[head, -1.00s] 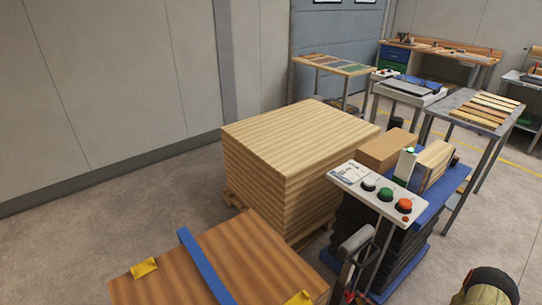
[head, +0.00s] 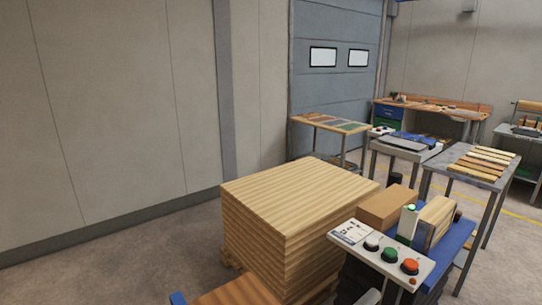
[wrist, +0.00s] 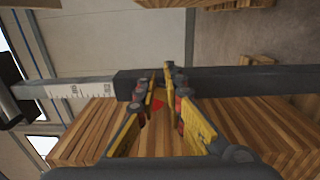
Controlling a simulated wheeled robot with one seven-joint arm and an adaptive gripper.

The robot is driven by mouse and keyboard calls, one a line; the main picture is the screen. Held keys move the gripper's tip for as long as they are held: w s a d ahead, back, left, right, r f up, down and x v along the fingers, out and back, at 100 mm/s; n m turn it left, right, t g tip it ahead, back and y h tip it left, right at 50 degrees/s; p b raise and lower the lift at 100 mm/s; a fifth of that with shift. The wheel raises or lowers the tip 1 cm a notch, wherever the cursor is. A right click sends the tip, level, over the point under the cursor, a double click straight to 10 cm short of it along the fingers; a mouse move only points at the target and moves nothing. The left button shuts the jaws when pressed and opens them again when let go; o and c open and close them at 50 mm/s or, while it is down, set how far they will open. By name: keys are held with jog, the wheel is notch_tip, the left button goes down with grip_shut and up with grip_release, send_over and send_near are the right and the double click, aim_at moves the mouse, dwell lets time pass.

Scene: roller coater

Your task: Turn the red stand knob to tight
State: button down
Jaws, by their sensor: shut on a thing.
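In the wrist view, my gripper (wrist: 162,84) has its yellow fingers closed in around a small red piece, the red stand knob (wrist: 158,104), which shows only in part between them. The fingers hide the rest of it, so its turn angle cannot be read. A dark horizontal stand bar (wrist: 240,80) with a white measuring scale (wrist: 75,90) on its left part runs across behind the fingertips. In the head view my gripper and the knob are not visible.
A table with wood strips (head: 480,165) is at the right. A grey shutter door (head: 340,85) is at the back. Floor at the left is clear.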

jog(key=v, duration=0.6)
jog(key=shift+w+d+f+b, duration=0.15)
jog(key=shift+d+f+b, duration=0.05)
jog(key=shift+d+b, duration=0.1)
jog(key=shift+a, duration=0.1)
